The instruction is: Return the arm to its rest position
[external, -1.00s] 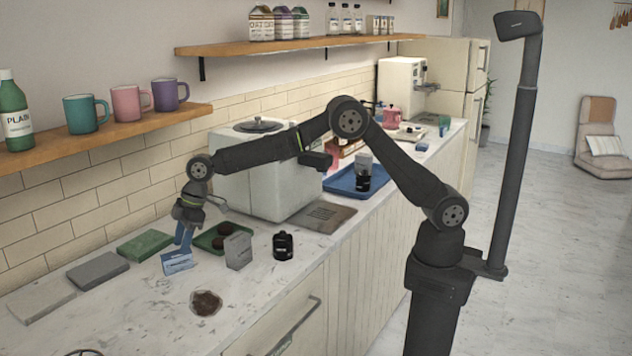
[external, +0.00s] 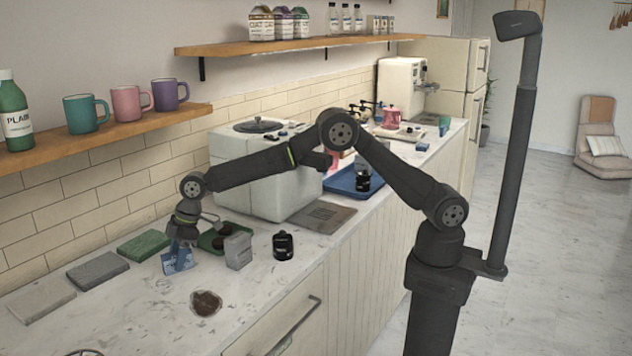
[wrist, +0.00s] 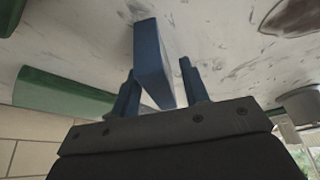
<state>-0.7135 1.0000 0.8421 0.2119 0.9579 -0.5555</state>
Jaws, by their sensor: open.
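My gripper (external: 178,257) is low over the counter at the left, pointing down, with its dark blue fingers at a small blue box (external: 180,266). In the wrist view the two fingers of my gripper (wrist: 160,88) are apart. The blue box (wrist: 152,62) stands on the counter between them, with a gap to the right finger. I cannot tell whether the left finger touches it. My arm is bent, its elbow raised over the counter and its forearm reaching left past the white machine.
A green tray (external: 208,243) with dark round items, a grey box (external: 238,250) and a black jar (external: 283,246) stand right of my gripper. A green block (external: 145,244) and grey slabs lie left. A brown patch (external: 206,303) lies in front. The white machine (external: 250,185) stands behind my forearm.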

